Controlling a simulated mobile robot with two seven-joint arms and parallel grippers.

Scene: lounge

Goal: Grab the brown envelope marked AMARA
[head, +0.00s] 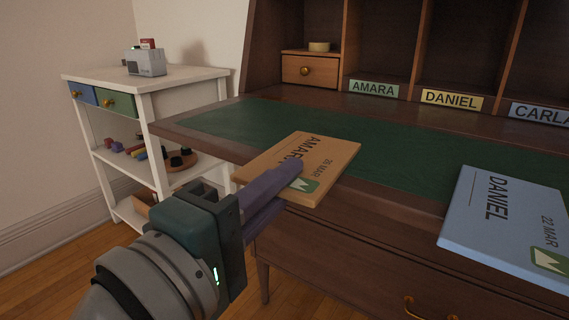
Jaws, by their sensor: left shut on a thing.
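The brown envelope marked AMARA (318,165) is at the front left edge of the desk, with its near part jutting over the edge. It carries the writing "AMARA", "26 MAR" and a green stamp. My left gripper (290,178) is shut on the near left edge of the brown envelope, with one purple finger on top. The lower finger is mostly hidden. I cannot tell whether the envelope still touches the desk. My right gripper is not in view.
A blue envelope marked DANIEL (500,225) lies at the desk's front right. The green desk mat (235,121) is mostly clear. Compartments labelled AMARA (373,88), DANIEL (451,100) and CARLA (540,112) stand behind. A white cart (190,76) stands left.

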